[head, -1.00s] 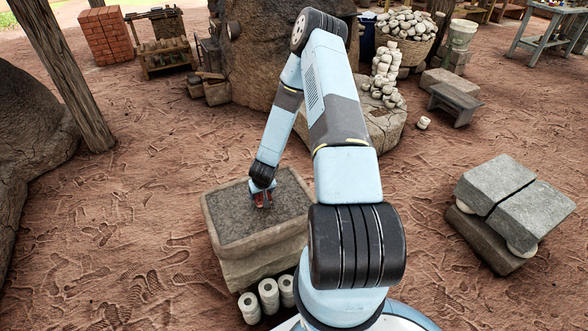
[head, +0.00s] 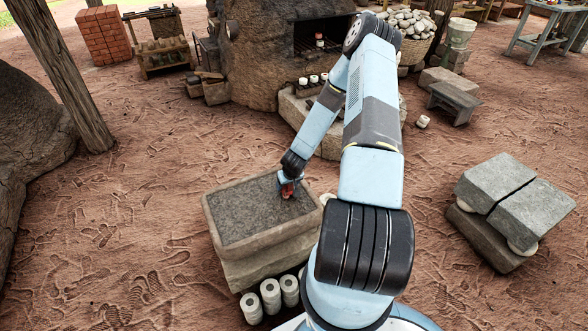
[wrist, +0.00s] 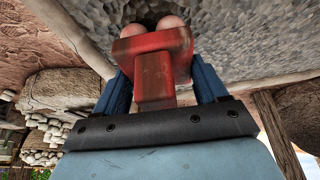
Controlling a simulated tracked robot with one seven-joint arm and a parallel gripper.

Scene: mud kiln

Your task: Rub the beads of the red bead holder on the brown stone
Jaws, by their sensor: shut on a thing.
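The brown stone (head: 235,222) is a rectangular block with a pale raised rim and a rough grey-brown top. My gripper (head: 287,190) is over the right part of that top. In the wrist view my gripper (wrist: 155,85) has its blue fingers shut on the red bead holder (wrist: 153,62). The holder also shows as a small red shape in the head view (head: 286,186). Pinkish rounded beads (wrist: 172,22) show at the holder's far end, against the stone's rough surface (wrist: 235,40). They look at or very near the surface; the exact contact is hidden.
Several white cylinders (head: 271,296) stand at the stone block's front. Stacked grey slabs (head: 515,205) lie at the right. A mud kiln (head: 265,55) with a dark opening stands behind. A wooden post (head: 62,75) rises at the left. Open dirt lies left of the block.

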